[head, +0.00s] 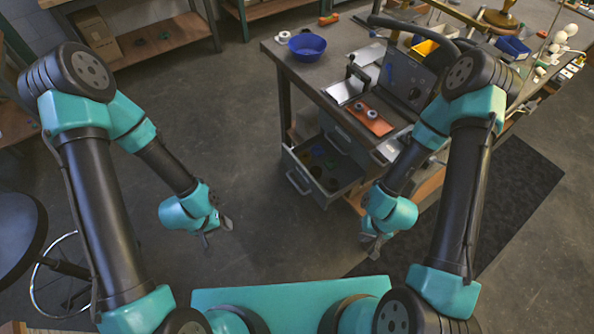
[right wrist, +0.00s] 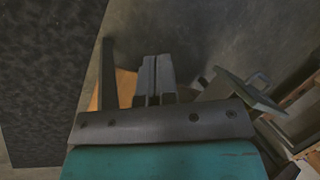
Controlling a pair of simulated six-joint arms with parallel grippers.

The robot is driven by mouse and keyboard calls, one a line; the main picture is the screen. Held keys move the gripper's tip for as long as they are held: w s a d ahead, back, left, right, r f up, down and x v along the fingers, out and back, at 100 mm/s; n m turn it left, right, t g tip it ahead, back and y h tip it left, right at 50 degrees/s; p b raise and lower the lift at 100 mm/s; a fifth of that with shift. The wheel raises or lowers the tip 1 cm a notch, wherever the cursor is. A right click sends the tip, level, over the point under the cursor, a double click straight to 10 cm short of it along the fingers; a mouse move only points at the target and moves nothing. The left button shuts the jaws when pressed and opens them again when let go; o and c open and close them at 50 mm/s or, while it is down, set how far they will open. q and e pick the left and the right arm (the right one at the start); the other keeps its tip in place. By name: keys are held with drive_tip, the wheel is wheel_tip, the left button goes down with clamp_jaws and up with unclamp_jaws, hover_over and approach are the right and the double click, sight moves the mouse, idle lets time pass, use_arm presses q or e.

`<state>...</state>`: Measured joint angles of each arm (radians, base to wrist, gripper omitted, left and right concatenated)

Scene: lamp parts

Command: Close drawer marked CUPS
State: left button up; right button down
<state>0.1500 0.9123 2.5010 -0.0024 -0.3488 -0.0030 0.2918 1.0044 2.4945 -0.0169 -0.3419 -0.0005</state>
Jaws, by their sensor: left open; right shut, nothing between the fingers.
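One drawer (head: 325,197) of the workbench stands pulled out in the head view, with dark round things lying inside. Its label cannot be read, so I cannot tell whether it is the one marked CUPS. Part of an open drawer (right wrist: 247,92) also shows at the right in the right wrist view. My left gripper (head: 216,234) is open and empty, over the floor, left of the drawer and apart from it. My right gripper (head: 372,248) is shut and empty, below and right of the drawer front; its closed fingers (right wrist: 155,80) show in the right wrist view.
The workbench (head: 318,78) carries a blue bowl (head: 307,46), a dark open case (head: 405,80) and an orange-brown board (head: 369,119). A dark mat (head: 515,190) lies on the floor at right. A round stool (head: 20,235) stands at left. The floor between my grippers is clear.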

drive_tip(key=w+a+r+n+t+h, duration=0.1)
drive_tip(key=w+a+r+n+h, duration=0.2)
drive_tip(key=w+a+n, duration=0.3)
drive_tip(key=w+a+r+n+t+h, duration=0.2)
drive_tip(key=w+a+n+h, duration=0.3)
drive_tip(key=a+n, duration=0.7)
drive_tip(key=w+a+r+n+t+h, duration=0.2)
drive_tip(key=w+a+r+n+h, duration=0.2)
drive_tip(key=w+a+n, duration=0.5)
drive_tip(key=a, duration=0.3)
drive_tip(key=shift+a, duration=0.15)
